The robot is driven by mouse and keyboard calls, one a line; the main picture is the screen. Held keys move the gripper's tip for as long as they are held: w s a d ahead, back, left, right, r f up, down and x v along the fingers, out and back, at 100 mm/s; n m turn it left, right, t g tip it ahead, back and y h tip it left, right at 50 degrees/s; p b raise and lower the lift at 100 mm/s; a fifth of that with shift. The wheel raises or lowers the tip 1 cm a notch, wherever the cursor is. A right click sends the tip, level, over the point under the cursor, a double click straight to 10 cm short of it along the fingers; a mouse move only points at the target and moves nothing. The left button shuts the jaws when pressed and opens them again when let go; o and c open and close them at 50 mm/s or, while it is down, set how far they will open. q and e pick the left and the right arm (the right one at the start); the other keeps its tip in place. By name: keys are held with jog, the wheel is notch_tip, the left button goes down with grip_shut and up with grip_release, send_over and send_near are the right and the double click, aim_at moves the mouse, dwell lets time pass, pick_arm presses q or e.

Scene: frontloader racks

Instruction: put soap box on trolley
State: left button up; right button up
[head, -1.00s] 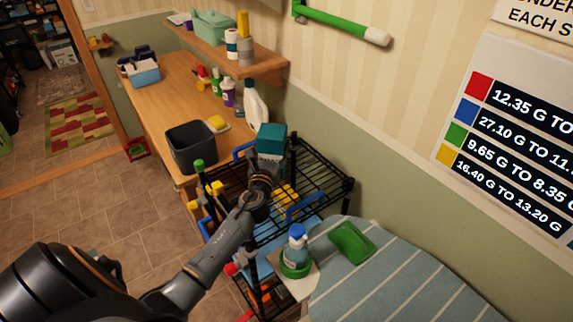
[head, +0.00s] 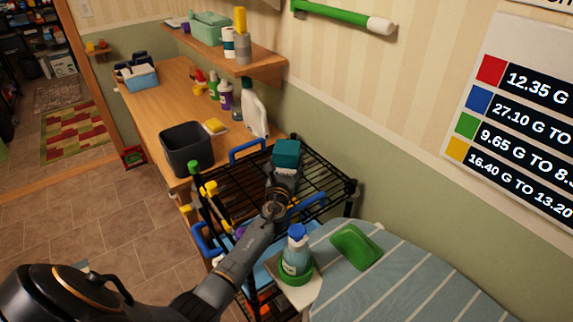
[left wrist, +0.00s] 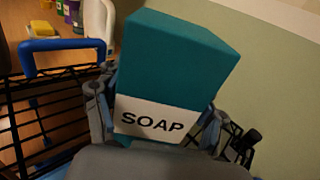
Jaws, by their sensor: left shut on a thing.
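The soap box (head: 286,152) is teal with a white band reading SOAP, and it fills the middle of the left wrist view (left wrist: 178,62). My left gripper (head: 284,172) is shut on it, with a finger on each side of the box in the wrist view. The trolley (head: 327,176) is a black wire rack with blue handles. The box is over the far part of its top shelf; I cannot tell whether it touches the wires. My right gripper is not in view.
A wooden counter (head: 160,95) with a dark bin (head: 187,150) and bottles stands behind the trolley. A striped ironing board (head: 390,265) with a green dish (head: 355,247) is at the front right. A spray bottle (head: 296,252) stands near the trolley's front.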

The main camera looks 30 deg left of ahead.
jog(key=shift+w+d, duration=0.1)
pick_arm(q)
jog(key=shift+f, duration=0.15)
jog(key=o, duration=1.4)
jog(key=shift+o, duration=0.7)
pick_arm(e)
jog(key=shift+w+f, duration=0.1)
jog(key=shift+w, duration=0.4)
pick_arm(q)
jog(key=shift+s+d, duration=0.1)
jog(key=shift+s, duration=0.15)
jog(key=v, duration=1.1)
jog(key=shift+s+p, duration=0.3)
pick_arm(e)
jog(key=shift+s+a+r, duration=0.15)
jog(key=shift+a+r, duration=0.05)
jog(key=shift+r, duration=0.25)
